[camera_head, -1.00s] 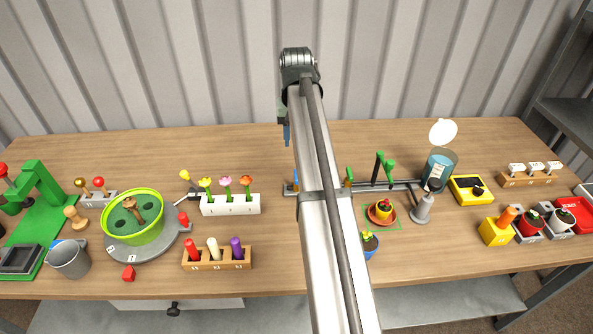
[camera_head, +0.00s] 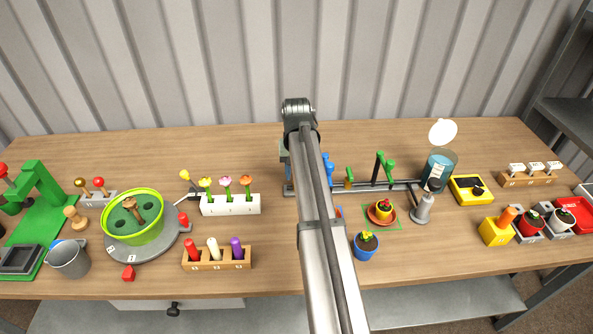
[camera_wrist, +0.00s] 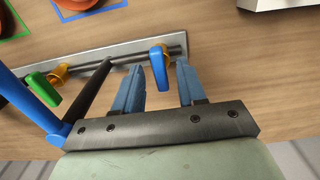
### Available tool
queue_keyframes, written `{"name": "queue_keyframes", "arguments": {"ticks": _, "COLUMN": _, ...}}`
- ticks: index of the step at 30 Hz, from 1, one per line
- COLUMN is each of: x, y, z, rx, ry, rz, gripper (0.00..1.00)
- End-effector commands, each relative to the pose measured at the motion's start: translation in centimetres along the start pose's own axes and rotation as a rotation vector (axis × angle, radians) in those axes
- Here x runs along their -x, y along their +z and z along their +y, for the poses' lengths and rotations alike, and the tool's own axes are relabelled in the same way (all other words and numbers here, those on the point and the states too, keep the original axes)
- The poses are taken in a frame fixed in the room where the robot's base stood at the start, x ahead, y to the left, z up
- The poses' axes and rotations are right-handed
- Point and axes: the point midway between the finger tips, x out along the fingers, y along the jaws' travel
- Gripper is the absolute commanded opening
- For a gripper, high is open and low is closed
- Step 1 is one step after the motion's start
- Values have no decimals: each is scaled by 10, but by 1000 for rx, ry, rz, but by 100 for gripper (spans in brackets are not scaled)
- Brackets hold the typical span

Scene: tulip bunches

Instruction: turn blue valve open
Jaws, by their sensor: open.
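In the wrist view, a short blue valve handle (camera_wrist: 158,64) on a yellow stem stands at the grey rail (camera_wrist: 118,57). My gripper (camera_wrist: 161,66) is open. Its two blue fingers lie on either side of that handle in the picture, and the handle shows in the gap, apart from both. How deep it sits between them I cannot tell. A taller blue lever (camera_wrist: 25,106) with a dark post is close on the left; it also shows in the head view (camera_head: 328,168). In the head view my arm hides the short blue handle and most of my gripper.
A short green valve handle (camera_wrist: 42,88) and a tall green lever (camera_head: 386,165) stand along the same rail. A blue flowerpot (camera_head: 365,248) and a red potted plant (camera_head: 382,211) are in front. A white tulip rack (camera_head: 230,205) is to the left. The table behind the rail is clear.

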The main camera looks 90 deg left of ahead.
Motion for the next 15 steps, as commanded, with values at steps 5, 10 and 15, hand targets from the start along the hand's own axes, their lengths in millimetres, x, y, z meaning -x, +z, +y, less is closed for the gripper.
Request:
{"name": "queue_keyframes", "arguments": {"ticks": 5, "x": 0, "y": 0, "z": 0, "rx": 0, "ry": 0, "rz": 0, "gripper": 40}}
{"name": "queue_keyframes", "arguments": {"ticks": 10, "x": 0, "y": 0, "z": 0, "rx": 0, "ry": 0, "rz": 0, "gripper": 31}}
{"name": "queue_keyframes", "arguments": {"ticks": 15, "x": 0, "y": 0, "z": 0, "rx": 0, "ry": 0, "rz": 0, "gripper": 15}}
